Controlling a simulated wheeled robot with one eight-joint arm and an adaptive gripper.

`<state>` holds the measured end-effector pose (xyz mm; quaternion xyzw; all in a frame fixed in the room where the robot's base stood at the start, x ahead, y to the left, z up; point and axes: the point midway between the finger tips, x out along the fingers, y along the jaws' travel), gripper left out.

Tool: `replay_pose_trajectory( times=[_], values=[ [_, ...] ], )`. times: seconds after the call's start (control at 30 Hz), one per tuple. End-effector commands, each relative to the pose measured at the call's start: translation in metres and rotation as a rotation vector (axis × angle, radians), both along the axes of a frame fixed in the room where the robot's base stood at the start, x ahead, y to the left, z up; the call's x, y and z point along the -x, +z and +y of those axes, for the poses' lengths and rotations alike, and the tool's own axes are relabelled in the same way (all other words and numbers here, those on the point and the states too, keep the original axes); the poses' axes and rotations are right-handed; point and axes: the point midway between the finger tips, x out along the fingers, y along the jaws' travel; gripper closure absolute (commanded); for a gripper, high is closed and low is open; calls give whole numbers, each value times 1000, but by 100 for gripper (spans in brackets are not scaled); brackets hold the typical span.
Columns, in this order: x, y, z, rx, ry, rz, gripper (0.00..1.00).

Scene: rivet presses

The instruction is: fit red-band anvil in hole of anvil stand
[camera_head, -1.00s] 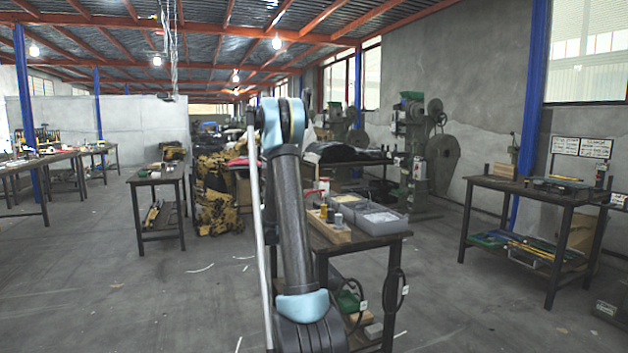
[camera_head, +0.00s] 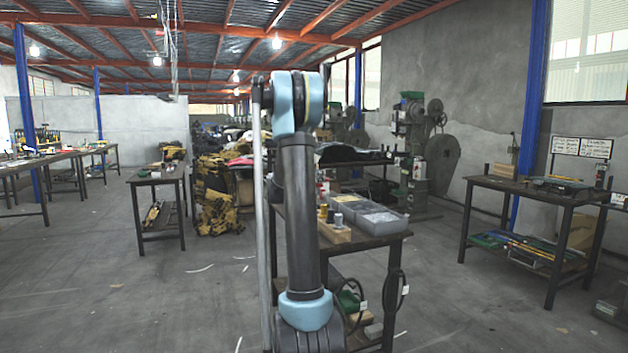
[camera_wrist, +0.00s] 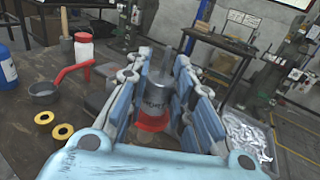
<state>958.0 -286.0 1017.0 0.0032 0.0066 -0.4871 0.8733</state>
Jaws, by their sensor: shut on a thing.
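The red-band anvil (camera_wrist: 156,88) is a grey metal cylinder with dark lettering and a red band low on it, in the middle of the wrist view. My gripper (camera_wrist: 162,72) is shut on it, with one blue-grey jaw on each side. In the head view my arm stands in front of the work table and my gripper is hidden. A wooden block (camera_head: 336,235) with a brass and a grey cylinder on it stands on that table, perhaps the anvil stand. I cannot make out a free hole in it.
A bin of small metal parts (camera_wrist: 243,135) is at right. Grey bins (camera_head: 380,222) stand beside the wooden block.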

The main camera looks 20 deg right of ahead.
Motion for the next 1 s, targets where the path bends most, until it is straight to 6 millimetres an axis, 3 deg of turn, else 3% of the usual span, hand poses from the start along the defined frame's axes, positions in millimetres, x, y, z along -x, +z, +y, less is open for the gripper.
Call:
replay_pose_trajectory(
  times=[0.27,1.0],
  values=[
    [1,0,3,0,1,0,100],
    [1,-35,3,1,1,-1,100]
  ],
)
